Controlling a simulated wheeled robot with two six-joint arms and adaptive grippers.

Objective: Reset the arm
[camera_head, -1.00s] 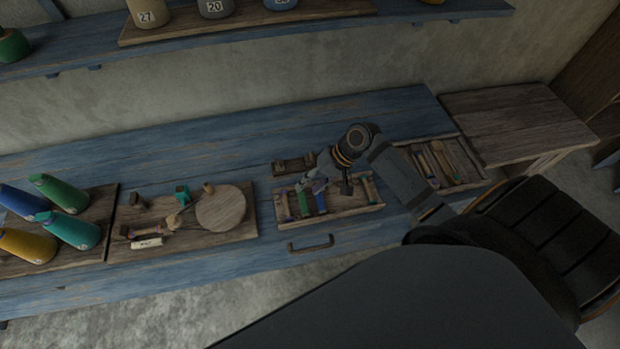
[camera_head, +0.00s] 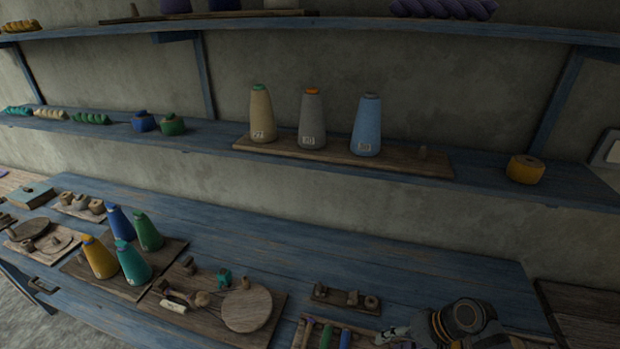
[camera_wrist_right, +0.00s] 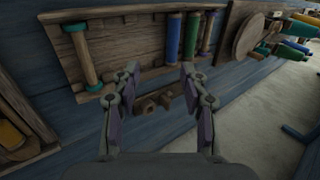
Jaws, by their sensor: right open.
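My right gripper (camera_head: 395,335) is at the lower right edge of the head view, over the tray of bobbins (camera_head: 300,335), with my arm covering part of it. In the right wrist view my right gripper (camera_wrist_right: 160,75) is open with nothing between its fingers. Past the fingertips lies the wooden tray (camera_wrist_right: 110,45) with a blue bobbin (camera_wrist_right: 173,38), a green bobbin (camera_wrist_right: 190,38) and a teal-ended spool (camera_wrist_right: 82,55). A small wooden rack (camera_wrist_right: 155,102) shows between the fingers. My left gripper is in neither view.
A board with blue, green, teal and yellow cones (camera_head: 75,268) and a board with a round wooden disc (camera_head: 247,309) lie left of the tray. A shelf (camera_head: 210,135) above holds tan, grey and blue cones (camera_head: 367,125). The blue table (camera_head: 400,265) is bare toward the wall.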

